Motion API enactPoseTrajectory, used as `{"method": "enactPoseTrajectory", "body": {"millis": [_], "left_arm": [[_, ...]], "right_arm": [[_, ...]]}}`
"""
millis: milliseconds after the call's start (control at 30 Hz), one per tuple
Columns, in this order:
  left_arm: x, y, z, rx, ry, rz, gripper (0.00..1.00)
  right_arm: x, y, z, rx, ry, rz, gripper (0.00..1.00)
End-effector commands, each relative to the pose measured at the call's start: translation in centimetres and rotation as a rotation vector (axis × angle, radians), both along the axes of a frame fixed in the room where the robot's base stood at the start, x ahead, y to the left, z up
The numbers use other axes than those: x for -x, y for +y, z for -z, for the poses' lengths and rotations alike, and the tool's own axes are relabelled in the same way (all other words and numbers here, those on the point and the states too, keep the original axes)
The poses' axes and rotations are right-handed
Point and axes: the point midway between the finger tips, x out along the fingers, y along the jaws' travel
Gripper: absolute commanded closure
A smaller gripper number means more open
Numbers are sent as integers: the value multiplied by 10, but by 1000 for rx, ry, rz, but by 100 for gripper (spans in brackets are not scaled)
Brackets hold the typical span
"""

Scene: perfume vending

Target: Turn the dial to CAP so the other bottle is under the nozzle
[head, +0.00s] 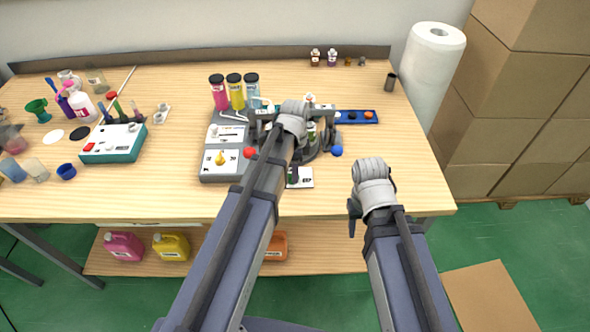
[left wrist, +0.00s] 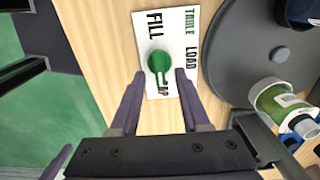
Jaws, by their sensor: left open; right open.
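The dial is a green knob (left wrist: 158,62) on a white plate (left wrist: 148,20) lettered FILL, TABLE LOAD and a partly hidden word ending in AP. Its pointer extends toward that AP label. My left gripper (left wrist: 160,75) is open, one finger on each side of the dial; contact is unclear. The plate also shows in the head view (head: 305,180), partly behind my left arm. The dark turntable (left wrist: 235,65) carries a bottle with a green band (left wrist: 270,98). The nozzle cannot be made out behind my arm. My right gripper (head: 353,216) is open and empty at the front edge.
A grey machine base with a yellow knob (head: 221,157) and several colored cylinders stands left of the turntable. A red ball (head: 250,152) and a blue ball (head: 337,151) flank the turntable. A blue tray (head: 348,117) lies behind. The table's right side is mostly clear.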

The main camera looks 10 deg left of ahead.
Motion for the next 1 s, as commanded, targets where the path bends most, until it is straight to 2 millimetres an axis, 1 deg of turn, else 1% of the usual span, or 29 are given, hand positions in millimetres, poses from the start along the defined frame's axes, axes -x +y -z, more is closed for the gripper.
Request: {"method": "enactPoseTrajectory", "body": {"millis": [33, 167, 400, 500, 633, 1000], "left_arm": [[0, 0, -8, 0, 0, 0, 54], [0, 0, -23, 0, 0, 0, 54], [0, 0, -57, 0, 0, 0, 54], [0, 0, -67, 0, 0, 0, 54], [0, 0, -72, 0, 0, 0, 54], [0, 0, -71, 0, 0, 0, 54]], "right_arm": [[0, 0, -8, 0, 0, 0, 50], [0, 0, -24, 0, 0, 0, 50], [0, 0, -57, 0, 0, 0, 50], [0, 0, -67, 0, 0, 0, 50], [0, 0, -72, 0, 0, 0, 50], [0, 0, -71, 0, 0, 0, 50]]}}
